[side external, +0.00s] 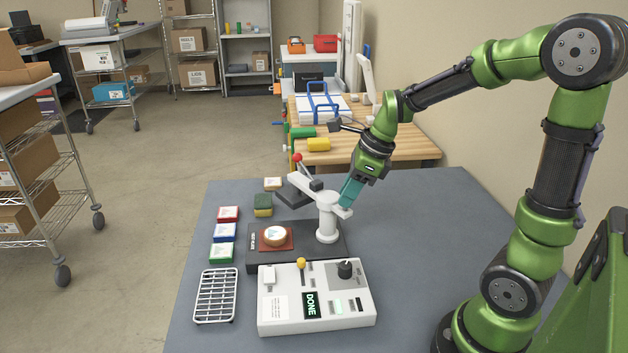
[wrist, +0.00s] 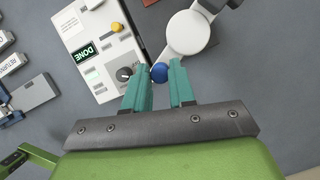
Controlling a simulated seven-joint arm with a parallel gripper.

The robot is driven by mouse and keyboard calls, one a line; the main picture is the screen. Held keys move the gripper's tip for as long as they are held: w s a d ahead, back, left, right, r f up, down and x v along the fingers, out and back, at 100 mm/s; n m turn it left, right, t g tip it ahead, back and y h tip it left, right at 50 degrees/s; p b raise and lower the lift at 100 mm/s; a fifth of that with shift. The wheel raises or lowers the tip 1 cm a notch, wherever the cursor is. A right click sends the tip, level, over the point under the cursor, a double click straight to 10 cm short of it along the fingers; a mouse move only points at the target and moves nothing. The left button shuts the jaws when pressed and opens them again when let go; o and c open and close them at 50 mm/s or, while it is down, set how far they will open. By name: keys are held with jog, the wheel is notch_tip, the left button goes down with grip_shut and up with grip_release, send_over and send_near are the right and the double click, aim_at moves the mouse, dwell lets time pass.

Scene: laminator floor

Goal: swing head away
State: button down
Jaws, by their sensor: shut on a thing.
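The white swing head (side external: 305,185) sits on top of a white post (side external: 327,222), with a dark plate under its far left end and a red-knobbed lever. Below and nearer the camera, a round pale-topped piece (side external: 275,236) lies uncovered on a red pad on the black base (side external: 335,252). My gripper (side external: 348,198) is at the head's right end, close to the post. In the wrist view, my teal fingers (wrist: 164,77) are shut on a blue knob (wrist: 159,72) beside the round white post top (wrist: 188,32). The gripped spot is hidden in the side view.
A control box (side external: 315,300) reading DONE stands in front of the base. A wire rack (side external: 216,296) lies left of it. Red, blue and green labelled blocks (side external: 224,232) line the left side. A wooden table (side external: 400,150) with tools stands behind. The grey table is clear at right.

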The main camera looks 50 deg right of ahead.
jog(key=shift+w+a+m+h, duration=0.2)
jog(key=shift+a+m, duration=0.25)
jog(key=shift+m, duration=0.35)
jog(key=shift+w+a+m+h, duration=0.1)
jog(key=shift+a+m+h, duration=0.25)
jog(key=shift+m, duration=0.45)
jog(key=shift+a, duration=0.1)
jog(key=c, duration=1)
grip_release()
jog(key=v, duration=1.7)
jog(key=shift+s+f, duration=0.1)
jog(key=shift+s, duration=0.15)
